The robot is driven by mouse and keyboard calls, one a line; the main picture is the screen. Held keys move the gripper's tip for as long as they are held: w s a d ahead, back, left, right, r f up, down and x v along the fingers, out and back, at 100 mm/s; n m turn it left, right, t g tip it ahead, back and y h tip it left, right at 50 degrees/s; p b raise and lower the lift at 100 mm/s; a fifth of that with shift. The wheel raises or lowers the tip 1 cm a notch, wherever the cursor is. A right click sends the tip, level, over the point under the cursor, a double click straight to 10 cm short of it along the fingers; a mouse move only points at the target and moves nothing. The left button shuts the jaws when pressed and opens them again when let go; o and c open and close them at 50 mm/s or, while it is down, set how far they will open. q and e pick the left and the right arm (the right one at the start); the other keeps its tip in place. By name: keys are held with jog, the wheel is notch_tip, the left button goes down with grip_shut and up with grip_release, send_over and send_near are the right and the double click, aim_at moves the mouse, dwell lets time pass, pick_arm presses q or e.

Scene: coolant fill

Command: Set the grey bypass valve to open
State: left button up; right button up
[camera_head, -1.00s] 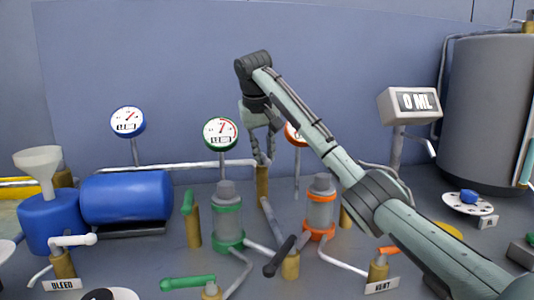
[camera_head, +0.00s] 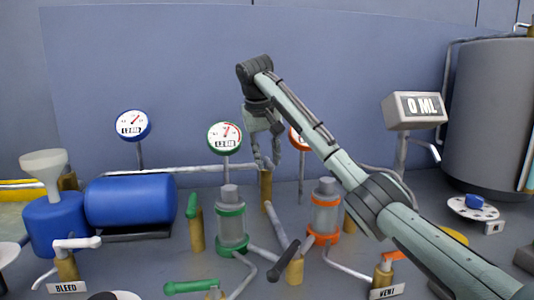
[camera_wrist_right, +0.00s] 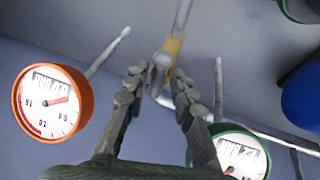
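My right gripper (camera_head: 266,160) is at the top of a brass valve post (camera_head: 265,190) at the back middle, between the green and orange gauges. In the right wrist view, the brass valve body (camera_wrist_right: 172,46) has a grey handle (camera_wrist_right: 160,70) between my fingertips (camera_wrist_right: 160,82). The fingers are apart, one on each side of the handle; I cannot tell whether they touch it. I take this as the grey bypass valve. Another valve with a dark grey lever (camera_head: 283,258) stands at the front middle. My left gripper is not in view.
The green gauge (camera_head: 225,137) and orange gauge (camera_wrist_right: 50,101) flank the gripper. A green-banded cylinder (camera_head: 231,220) and an orange-banded cylinder (camera_head: 326,210) stand in front. Pipes run between them. The green-handled valve (camera_head: 194,220) is to the left.

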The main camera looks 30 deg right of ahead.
jog(key=v, duration=1.2)
